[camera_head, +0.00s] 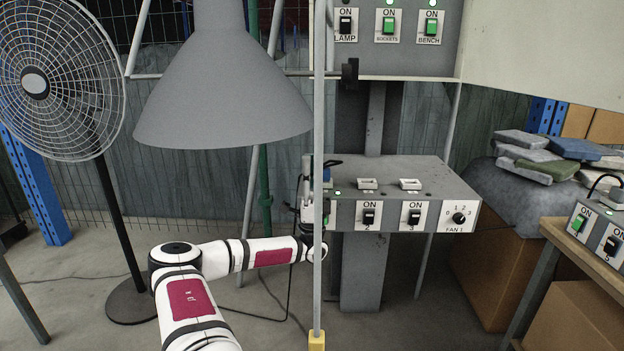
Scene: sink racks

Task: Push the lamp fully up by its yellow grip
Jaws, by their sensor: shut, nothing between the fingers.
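The lamp (220,95) is a grey cone shade hanging at the upper left of centre. A thin grey vertical rod (319,110) stands to its right, in front of the panels. The yellow grip (317,341) sits at the bottom end of this rod, at the lower edge of the picture and partly cut off. My gripper (307,162) points up at the left end of the grey switch box, well above the yellow grip and apart from it. It is shut with nothing in it. The rod partly hides my gripper and wrist.
The switch box (400,170) carries switches and a fan knob (459,218). An upper switch panel (412,55) is behind. A caged fan (45,80) stands at left; boxes (500,270) and a bench (560,235) are at right. The floor around the yellow grip looks clear.

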